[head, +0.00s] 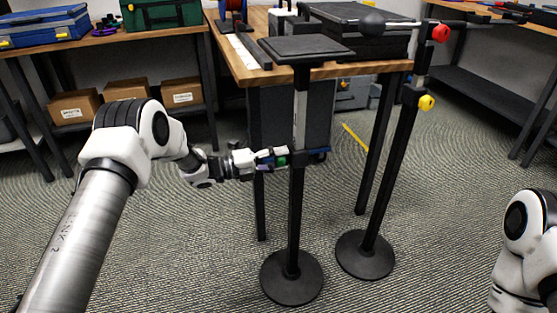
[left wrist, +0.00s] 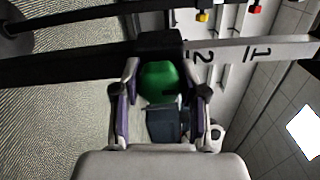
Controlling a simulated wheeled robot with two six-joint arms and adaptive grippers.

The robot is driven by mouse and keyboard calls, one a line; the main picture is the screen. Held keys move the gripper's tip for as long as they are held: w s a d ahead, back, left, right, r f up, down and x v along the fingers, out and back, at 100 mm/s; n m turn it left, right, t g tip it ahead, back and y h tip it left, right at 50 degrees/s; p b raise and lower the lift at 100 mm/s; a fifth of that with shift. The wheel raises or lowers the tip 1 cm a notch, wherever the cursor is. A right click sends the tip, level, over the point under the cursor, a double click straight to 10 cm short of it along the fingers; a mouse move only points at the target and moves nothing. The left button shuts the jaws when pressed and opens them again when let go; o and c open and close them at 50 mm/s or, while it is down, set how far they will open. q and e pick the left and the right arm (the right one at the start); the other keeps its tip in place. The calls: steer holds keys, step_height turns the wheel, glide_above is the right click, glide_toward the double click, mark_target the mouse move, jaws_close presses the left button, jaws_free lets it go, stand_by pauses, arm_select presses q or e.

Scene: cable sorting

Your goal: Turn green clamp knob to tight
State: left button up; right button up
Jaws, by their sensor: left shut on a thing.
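The green clamp knob (head: 282,160) sits on the side of a black stand post with a flat black top plate (head: 300,48) and a round base. My left gripper (head: 277,159) reaches it from the left at mid-height of the post. In the left wrist view the green knob (left wrist: 160,80) lies between the two fingers of my left gripper (left wrist: 162,92), against the black clamp collar (left wrist: 158,46). The fingers are closed around its sides. A pale scale strip with the numbers 1 and 2 (left wrist: 250,52) extends from the collar. My right gripper is out of view.
A second black stand (head: 390,165) with a red knob (head: 441,33) and a yellow knob (head: 427,102) stands to the right. A wooden table (head: 240,65) with a black case (head: 358,30) is right behind the stands. Cardboard boxes (head: 128,89) sit on a shelf at left. The floor in front is clear.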

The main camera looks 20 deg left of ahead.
arm_select(q)
steer(key=shift+m, duration=0.3)
steer(key=o, duration=1.2)
steer(key=shift+d, duration=0.1)
steer(key=shift+c, duration=0.2)
steer(key=v, duration=1.2)
